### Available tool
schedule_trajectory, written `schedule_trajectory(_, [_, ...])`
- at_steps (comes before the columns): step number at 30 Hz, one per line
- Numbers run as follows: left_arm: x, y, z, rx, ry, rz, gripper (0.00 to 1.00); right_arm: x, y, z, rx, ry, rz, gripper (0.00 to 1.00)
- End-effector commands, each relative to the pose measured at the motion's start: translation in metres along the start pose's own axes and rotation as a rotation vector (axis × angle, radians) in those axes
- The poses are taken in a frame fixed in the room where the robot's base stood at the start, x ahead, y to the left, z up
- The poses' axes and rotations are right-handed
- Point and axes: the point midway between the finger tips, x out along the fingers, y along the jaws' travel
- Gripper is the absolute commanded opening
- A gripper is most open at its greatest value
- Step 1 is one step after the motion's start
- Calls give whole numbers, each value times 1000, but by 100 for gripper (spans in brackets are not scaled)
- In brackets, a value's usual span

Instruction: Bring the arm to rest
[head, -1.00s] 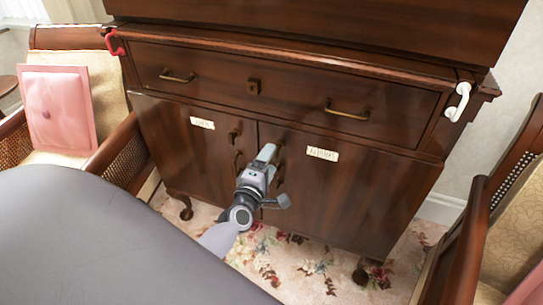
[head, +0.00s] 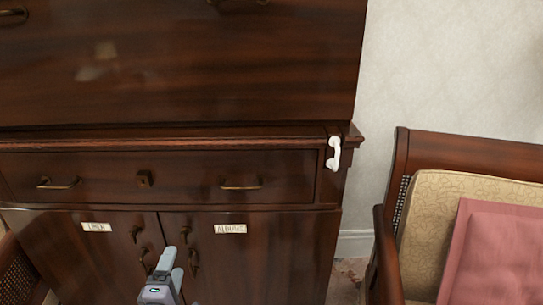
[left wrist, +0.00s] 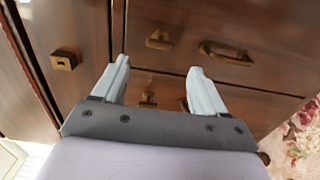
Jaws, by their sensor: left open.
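My left gripper (head: 166,268) is at the bottom of the head view, in front of the cabinet's lower doors. In the left wrist view its two pale fingers (left wrist: 158,84) are spread apart with nothing between them. Brass handles of the cabinet (head: 270,165) lie beyond the fingertips; I cannot tell the exact gap. My right gripper is in neither view.
The lower doors carry paper labels, the left one (head: 96,227) and the right one (head: 230,229). An armchair (head: 401,165) with a pink cushion (head: 495,255) stands at right. Patterned carpet (left wrist: 300,140) shows at lower right.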

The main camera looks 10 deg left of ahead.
Motion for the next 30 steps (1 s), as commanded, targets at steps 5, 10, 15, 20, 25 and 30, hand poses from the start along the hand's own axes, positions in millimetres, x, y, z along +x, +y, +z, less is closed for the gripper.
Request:
schedule_trajectory(5, [-25,8,22,238,-116,-49,72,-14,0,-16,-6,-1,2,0])
schedule_trajectory(10, [-87,10,61,756,-378,-126,72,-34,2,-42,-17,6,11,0])
schedule_trajectory(15, [-155,6,80,1244,-634,-164,72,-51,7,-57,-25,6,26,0])
schedule_trajectory(20, [-196,5,83,1533,-788,-167,72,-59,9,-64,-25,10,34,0])
schedule_trajectory(25, [-209,3,82,1630,-837,-165,72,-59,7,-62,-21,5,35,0])
schedule_trajectory(30, [-209,3,82,1630,-837,-165,72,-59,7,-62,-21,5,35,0])
